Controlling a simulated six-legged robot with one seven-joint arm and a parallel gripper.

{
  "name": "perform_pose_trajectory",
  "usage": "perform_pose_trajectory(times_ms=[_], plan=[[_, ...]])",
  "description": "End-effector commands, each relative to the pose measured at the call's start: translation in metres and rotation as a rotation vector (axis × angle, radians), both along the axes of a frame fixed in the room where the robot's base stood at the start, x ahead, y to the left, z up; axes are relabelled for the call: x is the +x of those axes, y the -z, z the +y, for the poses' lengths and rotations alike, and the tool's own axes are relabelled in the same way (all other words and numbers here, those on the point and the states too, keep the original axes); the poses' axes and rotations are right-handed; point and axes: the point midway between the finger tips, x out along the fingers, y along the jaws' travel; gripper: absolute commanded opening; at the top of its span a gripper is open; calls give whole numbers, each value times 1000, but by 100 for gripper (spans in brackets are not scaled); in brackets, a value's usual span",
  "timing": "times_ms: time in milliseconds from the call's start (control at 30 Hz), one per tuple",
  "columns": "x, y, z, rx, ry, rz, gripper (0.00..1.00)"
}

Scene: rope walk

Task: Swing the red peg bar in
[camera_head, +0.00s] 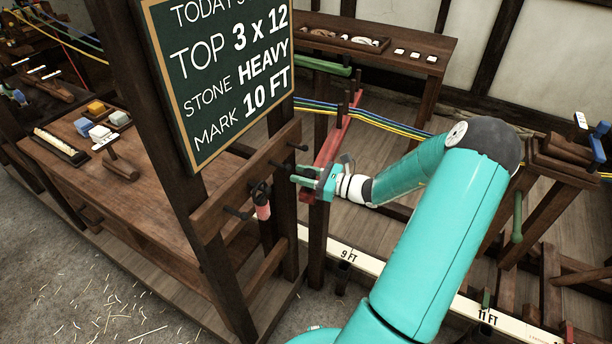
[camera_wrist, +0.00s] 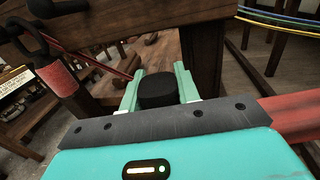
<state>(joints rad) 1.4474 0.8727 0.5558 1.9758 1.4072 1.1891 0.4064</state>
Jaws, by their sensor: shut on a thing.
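The red peg bar (camera_head: 332,143) slopes from the post toward the back of the walk, with dark upright pegs on it. My gripper (camera_head: 308,177) is at the bar's near end, beside a dark wooden post. In the wrist view my gripper (camera_wrist: 160,85) has its two teal fingers shut on a black knob (camera_wrist: 157,90). The knob seems to belong to the bar, but the join is hidden. Part of the red bar (camera_wrist: 296,116) shows at the right of the wrist view, partly behind my gripper's palm.
A chalkboard (camera_head: 222,70) hangs left of my gripper. Below it is a peg rail (camera_head: 235,190) with a red-handled tool (camera_head: 262,206). A green bar (camera_head: 322,66) and blue and yellow ropes (camera_head: 385,121) lie behind. A marked white rail (camera_head: 375,265) runs below.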

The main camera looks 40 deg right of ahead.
Motion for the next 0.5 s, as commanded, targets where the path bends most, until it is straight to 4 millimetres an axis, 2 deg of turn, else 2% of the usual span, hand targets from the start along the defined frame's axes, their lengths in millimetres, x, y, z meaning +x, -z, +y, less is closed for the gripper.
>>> perform_pose_trajectory(times_ms=[200,500], plan=[[17,-1,6,0,128,-1,0],[22,-1,6,-1,182,1,0]])
